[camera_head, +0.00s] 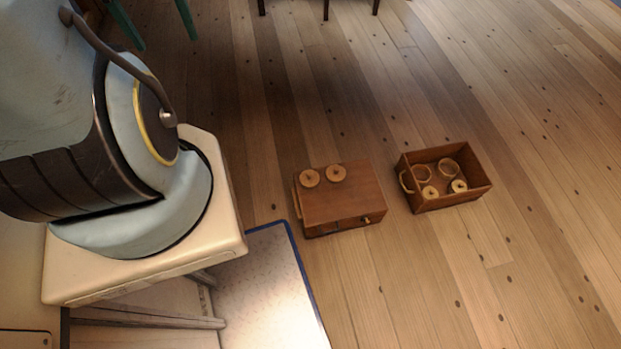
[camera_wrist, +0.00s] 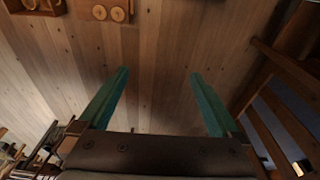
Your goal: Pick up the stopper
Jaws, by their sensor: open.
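I cannot tell for certain which piece is the stopper. Two round, pale wooden pieces (camera_head: 322,175) sit side by side at the back of a closed-looking brown box (camera_head: 345,203) on the floor. A small yellowish peg (camera_head: 367,220) shows at that box's front edge. My gripper (camera_wrist: 159,73) is open and empty, its two teal fingers wide apart over bare floor. The fingers also show at the top left of the head view (camera_head: 166,42), well away from the boxes. In the wrist view, two round pieces (camera_wrist: 108,13) show at the top edge.
An open brown box (camera_head: 478,188) to the right holds rings and small spools. A cream stool-like piece (camera_head: 215,250) and a pale, blue-edged panel (camera_head: 265,285) lie at the lower left. Dark legs (camera_head: 325,10) stand at the back. Plank floor right of the boxes is clear.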

